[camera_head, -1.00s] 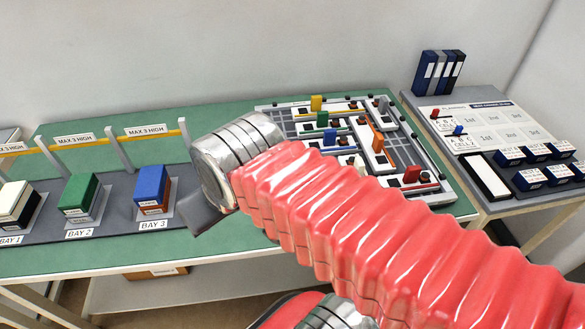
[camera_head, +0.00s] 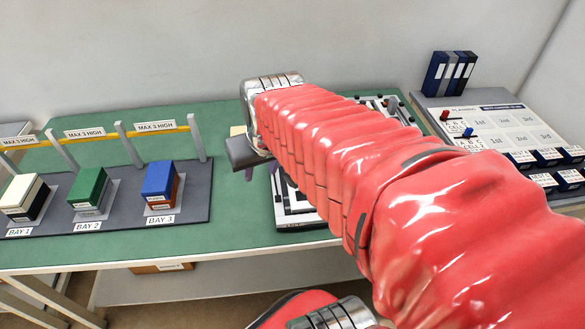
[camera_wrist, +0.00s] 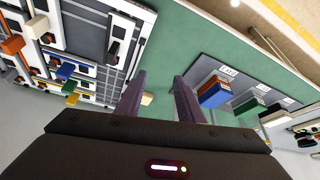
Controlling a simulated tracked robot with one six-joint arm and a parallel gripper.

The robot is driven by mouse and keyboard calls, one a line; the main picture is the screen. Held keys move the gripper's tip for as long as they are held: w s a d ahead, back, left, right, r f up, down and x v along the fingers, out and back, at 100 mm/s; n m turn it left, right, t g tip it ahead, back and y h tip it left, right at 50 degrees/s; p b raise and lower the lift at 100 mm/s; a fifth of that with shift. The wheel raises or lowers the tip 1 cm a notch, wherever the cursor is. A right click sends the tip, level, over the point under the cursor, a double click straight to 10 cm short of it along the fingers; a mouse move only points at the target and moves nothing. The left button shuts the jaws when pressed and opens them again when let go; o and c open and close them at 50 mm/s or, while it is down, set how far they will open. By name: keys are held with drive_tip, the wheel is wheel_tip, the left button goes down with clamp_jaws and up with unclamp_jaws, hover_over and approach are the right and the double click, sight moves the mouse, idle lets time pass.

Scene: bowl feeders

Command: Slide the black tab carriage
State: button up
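The slider board (camera_wrist: 88,72) lies on the green table at the left of the wrist view. A black tab (camera_wrist: 114,50), which looks like the black tab carriage, stands on a white strip at the board's near side there. My gripper (camera_wrist: 159,84) is open and empty, its two dark purple fingers apart, to the right of the board in that view. In the head view my gripper (camera_head: 262,172) hangs over the table by the board's left edge. My arm hides most of the board (camera_head: 300,222) and I cannot make out the black tab there.
A small cream block (camera_wrist: 147,99) shows between my fingers, on the table beyond. The grey bay rack (camera_head: 120,217) with stacked blocks stands left; green table lies between.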

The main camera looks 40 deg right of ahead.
drive_tip(key=d+f+m+g+h, duration=0.1)
drive_tip(key=d+f+m, duration=0.2)
drive_tip(key=d, duration=0.9)
drive_tip(key=shift+w+d+f, duration=0.15)
drive_tip(key=shift+d+f, duration=0.1)
drive_tip(key=shift+d, duration=0.05)
drive_tip(key=shift+x, duration=6.9)
drive_tip(key=shift+c, duration=0.7)
drive_tip(key=c, duration=0.7)
clamp_jaws()
drive_tip(key=shift+a, duration=0.1)
